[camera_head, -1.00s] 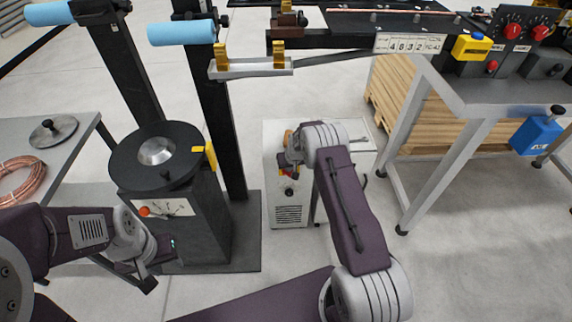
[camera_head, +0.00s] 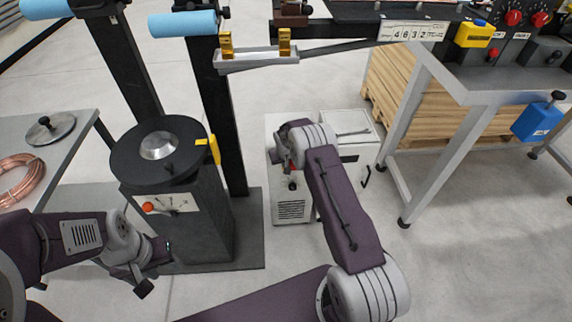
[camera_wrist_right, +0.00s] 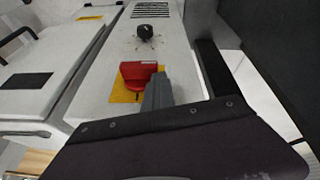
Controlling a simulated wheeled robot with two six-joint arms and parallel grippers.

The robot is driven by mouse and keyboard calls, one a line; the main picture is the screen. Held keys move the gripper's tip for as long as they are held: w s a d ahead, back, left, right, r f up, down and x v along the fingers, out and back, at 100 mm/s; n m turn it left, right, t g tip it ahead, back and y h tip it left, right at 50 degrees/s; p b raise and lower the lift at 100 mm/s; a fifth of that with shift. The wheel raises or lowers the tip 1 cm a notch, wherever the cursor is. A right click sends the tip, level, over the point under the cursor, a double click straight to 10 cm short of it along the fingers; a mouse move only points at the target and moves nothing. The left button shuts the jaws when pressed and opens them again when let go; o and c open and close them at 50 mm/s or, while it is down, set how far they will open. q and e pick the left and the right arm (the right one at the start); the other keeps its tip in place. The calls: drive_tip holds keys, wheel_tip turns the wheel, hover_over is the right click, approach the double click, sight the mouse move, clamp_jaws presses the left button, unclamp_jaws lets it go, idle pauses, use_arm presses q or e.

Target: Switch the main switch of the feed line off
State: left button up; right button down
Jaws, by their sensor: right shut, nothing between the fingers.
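The main switch (camera_wrist_right: 137,73) is a red rotary handle on a yellow plate (camera_wrist_right: 124,96), on the front panel of a light grey cabinet (camera_wrist_right: 95,95). In the head view only a bit of its red (camera_head: 293,166) shows beside my right wrist. My right gripper (camera_wrist_right: 157,92) is shut and empty. Its grey fingertips are right at the side of the red handle; whether they touch it I cannot tell. They partly cover the handle and plate, so its exact angle is unclear. My left gripper (camera_head: 152,268) hangs at the lower left, away from the cabinet, its jaw gap unclear.
A black knob (camera_wrist_right: 145,32) sits on the same panel beyond the switch. A black pedestal (camera_head: 190,215) with a round top stands left of the cabinet (camera_head: 292,208). A workbench leg (camera_head: 440,165) is on the right. The floor in front of the bench is clear.

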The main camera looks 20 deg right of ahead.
drive_tip(key=shift+s+a+f, duration=0.35)
drive_tip(key=shift+f, duration=0.15)
drive_tip(key=a+r+p, duration=0.3)
drive_tip(key=a+r, duration=0.5)
drive_tip(key=r, duration=0.1)
drive_tip(key=shift+s+a+r, duration=0.3)
drive_tip(key=shift+s+a, duration=0.05)
idle(0.4)
